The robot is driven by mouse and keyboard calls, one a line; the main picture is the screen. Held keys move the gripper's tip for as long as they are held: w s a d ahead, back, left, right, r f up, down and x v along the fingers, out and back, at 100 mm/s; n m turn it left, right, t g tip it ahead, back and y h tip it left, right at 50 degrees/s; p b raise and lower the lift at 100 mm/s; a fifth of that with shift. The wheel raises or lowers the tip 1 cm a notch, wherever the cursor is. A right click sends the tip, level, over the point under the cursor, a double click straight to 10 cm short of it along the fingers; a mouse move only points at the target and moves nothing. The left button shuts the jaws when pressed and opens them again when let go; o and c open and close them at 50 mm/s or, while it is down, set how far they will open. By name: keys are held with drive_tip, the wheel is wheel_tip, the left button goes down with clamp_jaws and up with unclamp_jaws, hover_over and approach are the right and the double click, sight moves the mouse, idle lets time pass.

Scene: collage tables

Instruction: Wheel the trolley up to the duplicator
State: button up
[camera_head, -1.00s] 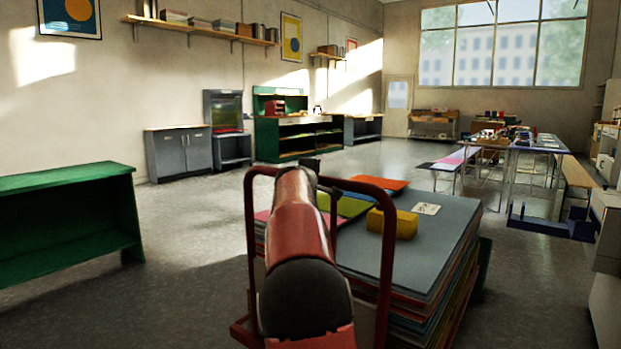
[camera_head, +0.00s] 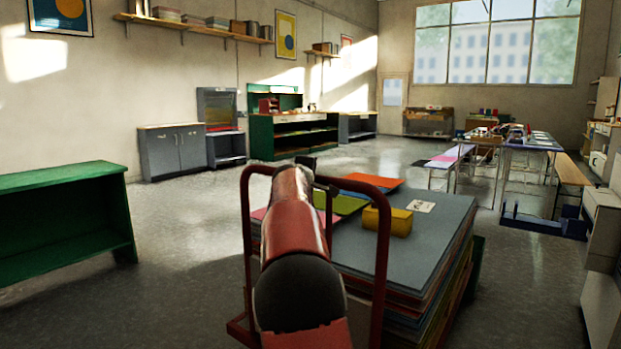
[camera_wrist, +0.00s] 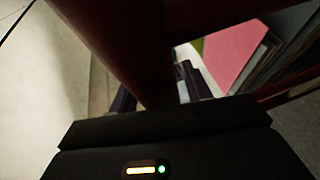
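The trolley (camera_head: 381,270) has a red tube frame and stands right in front of me. It bears a tall stack of coloured sheets (camera_head: 440,245). Its red handle tube also crosses the wrist view (camera_wrist: 135,45). My gripper (camera_wrist: 158,95) is at the handle's top bar, with the red tube between its dark fingers; it looks shut on it. In the head view my own arm hides most of the grip. I cannot tell for sure which thing is the duplicator; a pale boxy machine (camera_head: 597,160) stands at the right edge.
A green bench (camera_head: 65,225) stands close on the left. Grey cabinets (camera_head: 175,152) and a green shelf unit (camera_head: 292,137) line the left wall. Tables (camera_head: 525,142) and an orange bench (camera_head: 573,172) stand to the right, with a blue frame on the floor. The middle floor is clear.

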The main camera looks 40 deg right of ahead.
drive_tip(key=b+v, duration=0.3)
drive_tip(key=v, duration=0.4)
drive_tip(key=shift+s+a, duration=0.25)
drive_tip(key=shift+a, duration=0.05)
idle(0.3)
